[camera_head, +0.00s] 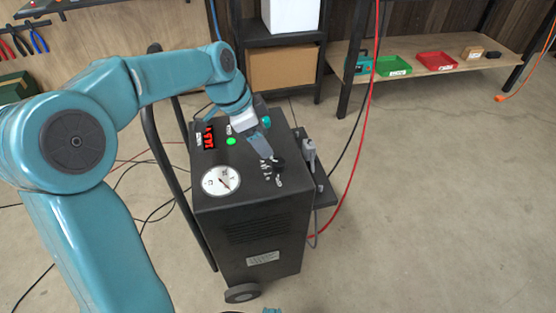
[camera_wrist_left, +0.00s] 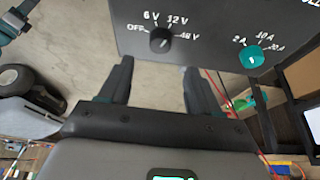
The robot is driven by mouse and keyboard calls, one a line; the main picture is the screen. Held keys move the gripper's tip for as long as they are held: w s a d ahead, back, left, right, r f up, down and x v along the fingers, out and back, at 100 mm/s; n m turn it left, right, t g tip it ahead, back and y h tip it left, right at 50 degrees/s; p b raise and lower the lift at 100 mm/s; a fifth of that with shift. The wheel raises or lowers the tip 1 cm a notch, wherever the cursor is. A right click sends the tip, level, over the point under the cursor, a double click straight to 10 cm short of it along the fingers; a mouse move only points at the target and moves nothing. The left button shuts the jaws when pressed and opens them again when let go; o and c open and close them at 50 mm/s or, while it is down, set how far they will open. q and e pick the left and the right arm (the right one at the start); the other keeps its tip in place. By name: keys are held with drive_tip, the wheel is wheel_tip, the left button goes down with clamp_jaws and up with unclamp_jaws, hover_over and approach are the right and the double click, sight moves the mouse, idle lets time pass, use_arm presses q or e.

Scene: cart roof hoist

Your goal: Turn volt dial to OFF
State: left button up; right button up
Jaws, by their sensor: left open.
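The volt dial (camera_wrist_left: 160,40) is a black round knob on the dark panel in the left wrist view, with OFF at its left, 6 V and 12 V above and 48 V at its right. A small pale mark shows on it, but I cannot tell for sure which label it points at. My left gripper (camera_wrist_left: 160,82) is open, its two dark fingers apart on either side below the dial, with nothing between them. In the head view the left gripper (camera_head: 268,158) is over the top of the black cart (camera_head: 240,207) and partly hides the dial area.
A teal amp dial (camera_wrist_left: 252,57) sits beside the volt dial. The cart top also bears a round gauge (camera_head: 221,180), a green light (camera_head: 231,141) and a red display (camera_head: 209,138). A red cable (camera_head: 365,130) hangs at the right. The floor right of the cart is mostly clear.

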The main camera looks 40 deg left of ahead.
sight(278, 161)
use_arm(q)
drive_tip(key=b+x, duration=0.1)
drive_tip(key=x, duration=0.7)
drive_tip(key=shift+w+d+f+b, duration=0.15)
drive_tip(key=shift+d+f+b, duration=0.05)
drive_tip(key=shift+f+b, duration=0.15)
drive_tip(key=c, duration=1)
